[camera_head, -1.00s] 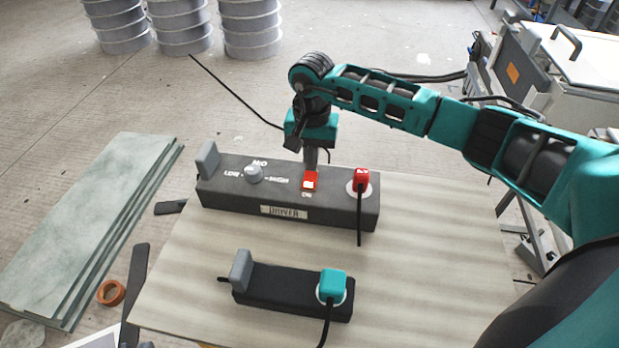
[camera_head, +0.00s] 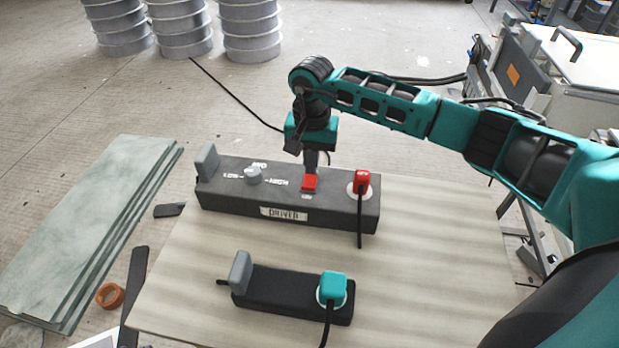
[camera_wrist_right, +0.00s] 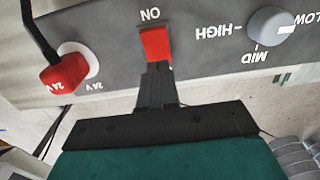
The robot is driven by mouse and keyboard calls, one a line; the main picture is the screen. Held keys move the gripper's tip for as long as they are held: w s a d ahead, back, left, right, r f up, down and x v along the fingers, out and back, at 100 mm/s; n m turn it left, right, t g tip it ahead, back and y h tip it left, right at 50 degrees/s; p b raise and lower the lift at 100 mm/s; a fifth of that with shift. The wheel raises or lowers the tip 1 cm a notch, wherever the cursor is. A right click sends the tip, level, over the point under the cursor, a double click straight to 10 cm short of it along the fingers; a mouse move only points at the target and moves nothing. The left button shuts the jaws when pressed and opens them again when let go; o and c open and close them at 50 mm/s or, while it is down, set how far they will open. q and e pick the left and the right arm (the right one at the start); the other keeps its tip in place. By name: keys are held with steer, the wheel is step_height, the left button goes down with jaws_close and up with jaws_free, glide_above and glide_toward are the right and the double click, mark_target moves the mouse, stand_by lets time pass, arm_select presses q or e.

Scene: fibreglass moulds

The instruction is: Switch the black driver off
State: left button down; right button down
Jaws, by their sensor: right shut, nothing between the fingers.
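The driver (camera_head: 235,204) is a long dark grey-black box labelled DRIVER, lying on the board. On its top sits a red rocker switch (camera_head: 310,183), evenly red with no bright patch in the head view. In the right wrist view the switch (camera_wrist_right: 155,46) is beside the word ON. My right gripper (camera_head: 311,168) points down at the switch, shut and empty. In the wrist view its fingertips (camera_wrist_right: 158,68) are at the switch's near edge and seem to touch it. My left gripper is out of view.
The driver also carries a grey dial (camera_head: 253,175) and a red plug (camera_head: 361,181) marked 24V with a black cable. A smaller black box (camera_head: 277,288) with a teal plug (camera_head: 333,286) lies in front. Bare board (camera_head: 440,240) is free at right.

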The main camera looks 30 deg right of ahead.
step_height(320, 180, up, 6)
steer(key=p, duration=0.3)
steer(key=shift+r, duration=0.15)
stand_by(0.6)
